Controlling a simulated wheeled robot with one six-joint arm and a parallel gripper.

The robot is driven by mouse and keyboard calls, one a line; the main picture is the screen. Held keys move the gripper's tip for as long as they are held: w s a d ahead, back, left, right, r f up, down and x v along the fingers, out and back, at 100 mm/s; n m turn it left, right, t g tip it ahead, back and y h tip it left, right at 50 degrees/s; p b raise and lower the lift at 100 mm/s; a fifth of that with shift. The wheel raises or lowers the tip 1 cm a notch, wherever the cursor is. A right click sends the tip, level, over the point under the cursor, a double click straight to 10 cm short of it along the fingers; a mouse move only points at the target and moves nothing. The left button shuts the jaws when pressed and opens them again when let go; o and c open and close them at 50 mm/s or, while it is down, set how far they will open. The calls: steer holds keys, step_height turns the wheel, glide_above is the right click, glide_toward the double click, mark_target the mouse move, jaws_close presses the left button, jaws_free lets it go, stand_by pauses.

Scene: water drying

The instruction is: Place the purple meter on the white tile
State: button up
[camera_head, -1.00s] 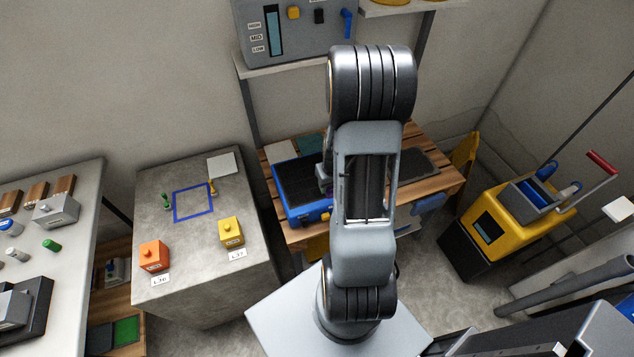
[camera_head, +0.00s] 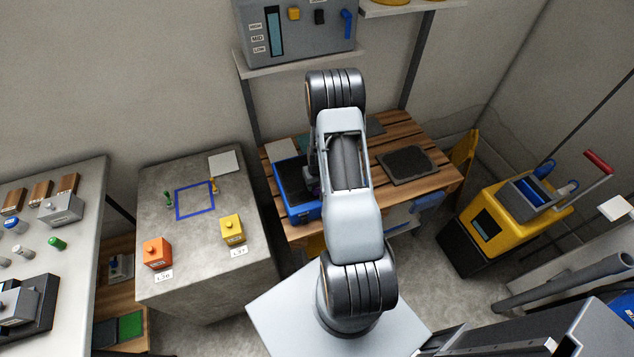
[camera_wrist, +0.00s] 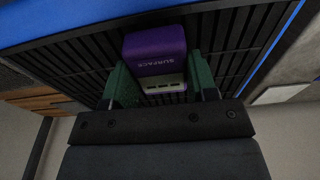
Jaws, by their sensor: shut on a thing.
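My gripper (camera_wrist: 160,76) is shut on the purple meter (camera_wrist: 156,48), with a green finger on each side of it in the wrist view. White lettering and small pale marks show on the meter. The meter is over the dark slatted bed of the blue tray (camera_wrist: 302,10); I cannot tell whether it touches the slats. In the head view my arm mostly hides the meter. A whitish tile (camera_head: 282,151) lies at the back left of the wooden bench. Another pale square tile (camera_head: 224,161) lies on the concrete block's back right corner.
The concrete block (camera_head: 205,262) carries a blue square outline (camera_head: 195,215), small green and yellow pieces, an orange box (camera_head: 157,252) and a yellow box (camera_head: 232,229). A dark mat (camera_head: 408,163) lies on the wooden bench. A yellow bucket cart (camera_head: 497,230) stands at right.

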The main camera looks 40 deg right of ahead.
steer(key=shift+f, duration=0.15)
steer(key=shift+f+b, duration=0.25)
steer(key=shift+b, duration=0.1)
steer(key=o, duration=1)
steer(key=shift+r, duration=0.2)
